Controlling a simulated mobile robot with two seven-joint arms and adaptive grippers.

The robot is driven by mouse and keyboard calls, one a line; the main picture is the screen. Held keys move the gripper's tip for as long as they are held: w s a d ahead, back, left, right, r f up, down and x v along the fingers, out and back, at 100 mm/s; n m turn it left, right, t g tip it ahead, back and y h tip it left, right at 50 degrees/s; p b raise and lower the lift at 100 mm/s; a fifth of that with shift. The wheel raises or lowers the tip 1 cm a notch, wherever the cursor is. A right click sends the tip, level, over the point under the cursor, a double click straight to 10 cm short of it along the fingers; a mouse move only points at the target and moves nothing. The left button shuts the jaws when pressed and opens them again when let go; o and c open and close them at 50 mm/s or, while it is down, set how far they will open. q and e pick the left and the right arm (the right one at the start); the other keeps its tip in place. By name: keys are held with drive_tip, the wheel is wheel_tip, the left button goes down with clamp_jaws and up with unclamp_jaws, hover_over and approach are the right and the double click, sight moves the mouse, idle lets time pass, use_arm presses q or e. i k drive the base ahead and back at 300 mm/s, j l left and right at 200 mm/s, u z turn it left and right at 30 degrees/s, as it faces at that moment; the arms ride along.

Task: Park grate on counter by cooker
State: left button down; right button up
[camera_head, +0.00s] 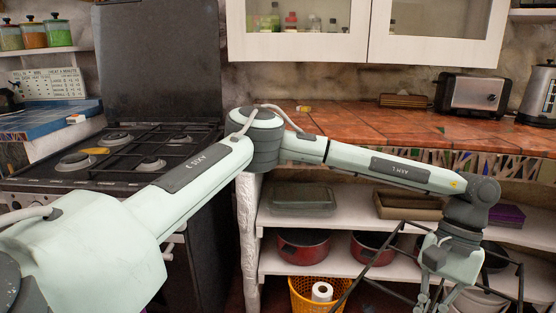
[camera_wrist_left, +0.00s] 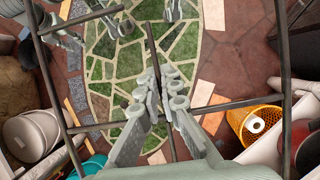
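The cooker (camera_head: 110,190) stands at the left, with its dark lid raised and burners on top. The counter (camera_head: 350,128) is a reddish tiled top to the right of the cooker. My left arm reaches across to the right. My left gripper (camera_head: 432,297) hangs in front of the shelves below counter height. In the left wrist view my left gripper (camera_wrist_left: 163,92) is shut on a bar of the grate (camera_wrist_left: 210,107), an open frame of thin dark bars. The grate also shows in the head view (camera_head: 370,268), tilted and partly cut off. My right gripper cannot be made out surely; pale jointed parts show at the wrist view's top.
A toaster (camera_head: 472,94) and a kettle (camera_head: 540,95) stand at the counter's right. A small yellowish item (camera_head: 303,109) lies near its back. Shelves below hold red pots (camera_head: 303,245) and a yellow basket (camera_head: 310,295). The counter's middle is clear.

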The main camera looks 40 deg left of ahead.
sight(317, 124)
drive_tip(key=i+l+u, duration=0.1)
drive_tip(key=u, duration=0.25)
drive_tip(key=i+l+u, duration=0.1)
drive_tip(key=u, duration=0.25)
drive_tip(key=i+l+u, duration=0.1)
drive_tip(key=l+u, duration=0.25)
drive_tip(key=j, duration=0.1)
